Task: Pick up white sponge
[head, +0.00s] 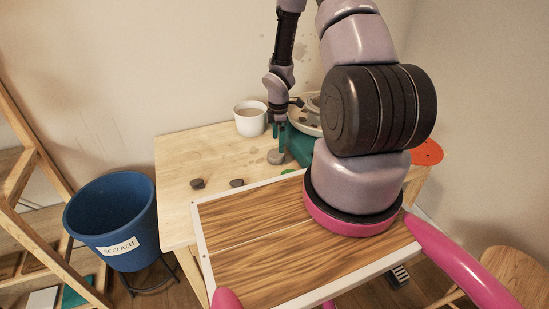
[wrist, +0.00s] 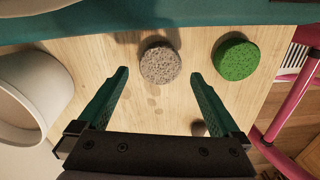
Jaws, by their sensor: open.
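The white sponge looks pale grey and speckled, a round piece on the wooden table in the wrist view (wrist: 160,64). It also shows in the head view (head: 276,157), just below my gripper (head: 279,133). My gripper is open with teal fingers, and in the wrist view its fingertips (wrist: 159,75) are apart, one to each side of the sponge in the picture. Nothing is between the fingers in their grip. I cannot tell the exact height of the fingertips above the table.
A green round sponge (wrist: 236,60) lies right of the white one. A white cup (head: 250,119) stands close by to the left. A teal object (head: 300,145) is beside the gripper. Dark lumps (head: 197,184) lie on the table (head: 180,155). A blue reclaim bucket (head: 112,215) stands left.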

